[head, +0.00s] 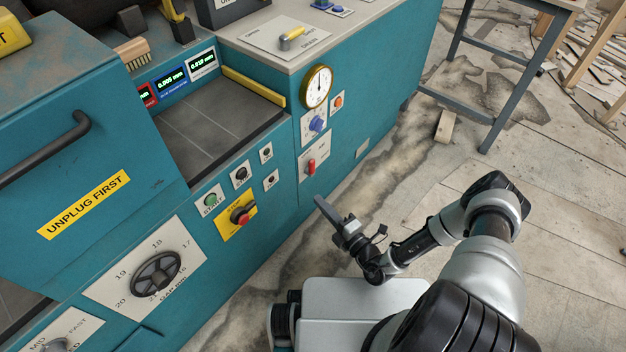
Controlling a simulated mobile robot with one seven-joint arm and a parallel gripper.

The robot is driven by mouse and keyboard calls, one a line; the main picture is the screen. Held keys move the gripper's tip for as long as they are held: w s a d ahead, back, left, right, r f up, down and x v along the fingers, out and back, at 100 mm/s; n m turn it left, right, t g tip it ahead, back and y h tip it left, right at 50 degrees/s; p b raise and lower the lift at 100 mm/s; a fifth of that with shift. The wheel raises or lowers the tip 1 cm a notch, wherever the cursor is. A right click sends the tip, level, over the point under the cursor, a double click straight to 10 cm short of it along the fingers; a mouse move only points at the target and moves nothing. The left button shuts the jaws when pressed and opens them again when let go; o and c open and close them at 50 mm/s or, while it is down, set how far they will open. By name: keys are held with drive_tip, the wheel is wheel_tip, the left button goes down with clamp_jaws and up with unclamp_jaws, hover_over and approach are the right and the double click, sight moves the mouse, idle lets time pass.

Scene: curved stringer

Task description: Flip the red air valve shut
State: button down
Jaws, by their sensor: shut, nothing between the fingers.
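The red air valve (311,167) is a small red lever on a white plate on the teal machine's front panel, below the round gauge. Its lever looks roughly upright in the head view. My gripper (321,202) is shut and empty. Its fingertips point up and left toward the panel, a little below and right of the valve in the picture. They look apart from the lever, but the exact gap to the panel cannot be told.
Above the valve are a blue knob (317,124), an orange button (338,102) and a brass-rimmed gauge (317,86). A red-and-black rotary switch (240,214) and a handwheel (156,274) lie left. A metal-legged table (490,95) stands at the upper right.

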sight(310, 167)
drive_tip(key=b+x, duration=0.2)
drive_tip(key=x, duration=0.8)
drive_tip(key=shift+w, duration=0.2)
drive_tip(key=shift+w+d, duration=0.9)
drive_tip(key=shift+w+d+b, duration=0.3)
drive_tip(key=shift+w+d, duration=0.05)
drive_tip(key=shift+w, duration=0.1)
drive_tip(key=shift+d+r, duration=0.1)
drive_tip(key=shift+d, duration=0.05)
drive_tip(key=shift+w+m, duration=0.1)
drive_tip(key=shift+m, duration=0.2)
